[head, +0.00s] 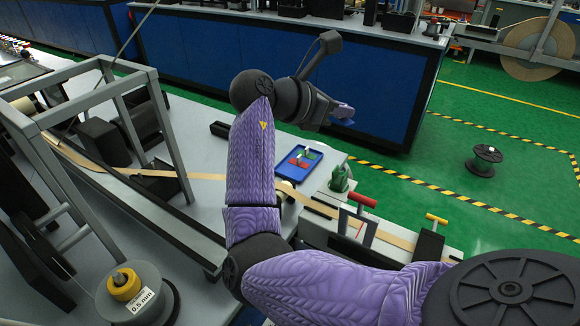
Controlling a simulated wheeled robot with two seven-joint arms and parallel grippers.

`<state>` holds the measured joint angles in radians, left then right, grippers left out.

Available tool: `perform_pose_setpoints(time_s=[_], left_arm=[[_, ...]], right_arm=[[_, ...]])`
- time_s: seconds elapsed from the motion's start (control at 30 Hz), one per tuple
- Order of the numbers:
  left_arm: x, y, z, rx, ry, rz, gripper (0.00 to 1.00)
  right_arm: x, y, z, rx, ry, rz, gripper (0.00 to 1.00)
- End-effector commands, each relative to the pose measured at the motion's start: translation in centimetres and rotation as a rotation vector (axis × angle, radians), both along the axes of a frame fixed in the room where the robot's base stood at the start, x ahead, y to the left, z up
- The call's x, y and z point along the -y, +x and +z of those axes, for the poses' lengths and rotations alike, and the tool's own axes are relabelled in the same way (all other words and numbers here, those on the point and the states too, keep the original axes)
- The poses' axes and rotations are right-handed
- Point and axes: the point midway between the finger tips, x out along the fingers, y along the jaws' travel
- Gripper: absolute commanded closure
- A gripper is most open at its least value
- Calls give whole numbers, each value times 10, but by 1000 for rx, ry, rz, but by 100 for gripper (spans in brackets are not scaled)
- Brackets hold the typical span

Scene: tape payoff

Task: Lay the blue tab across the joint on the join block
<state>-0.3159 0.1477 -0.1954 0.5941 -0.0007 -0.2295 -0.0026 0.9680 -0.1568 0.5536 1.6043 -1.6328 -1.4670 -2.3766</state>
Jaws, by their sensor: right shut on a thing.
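My right arm comes in from the lower right and reaches up over the bench. Its gripper (341,110) is held high, in front of the blue cabinet in the picture. It is shut on a small blue piece (347,122), seemingly the blue tab, which shows only in part. A blue tray (281,174) on the bench holds a red tab, a green tab and small white pieces. The tan tape (319,207) runs to what looks like the join block (351,226), beside a red-handled clamp (363,200). The joint is too small to tell. My left gripper is out of view.
A yellow-handled clamp (436,219) stands to the right along the tape. A green holder (340,180) sits behind the block. A grey frame (92,95) and a spool marked 0.5 mm (150,288) are at left. A black reel (484,160) lies on the green floor.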

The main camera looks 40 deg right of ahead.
Motion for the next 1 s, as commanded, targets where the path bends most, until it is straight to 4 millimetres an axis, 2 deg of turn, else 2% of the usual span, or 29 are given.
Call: perform_pose_setpoints(time_s=[0.1,0.2,0.33,0.4,0.53,0.67,0.9,1.0], left_arm=[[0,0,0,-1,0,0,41],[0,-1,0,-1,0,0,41],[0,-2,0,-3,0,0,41],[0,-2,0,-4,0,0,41],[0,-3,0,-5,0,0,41],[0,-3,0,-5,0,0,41],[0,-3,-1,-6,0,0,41],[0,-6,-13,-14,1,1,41]], right_arm=[[19,5,-16,0,7,-82,100],[24,19,-35,1,7,-90,100],[10,52,-59,3,7,-12,100],[-1,69,-67,4,5,38,100],[-18,91,-73,5,2,109,100],[-25,99,-75,3,1,133,100],[-24,98,-77,1,0,132,100],[-24,98,-101,-4,1,131,100]])
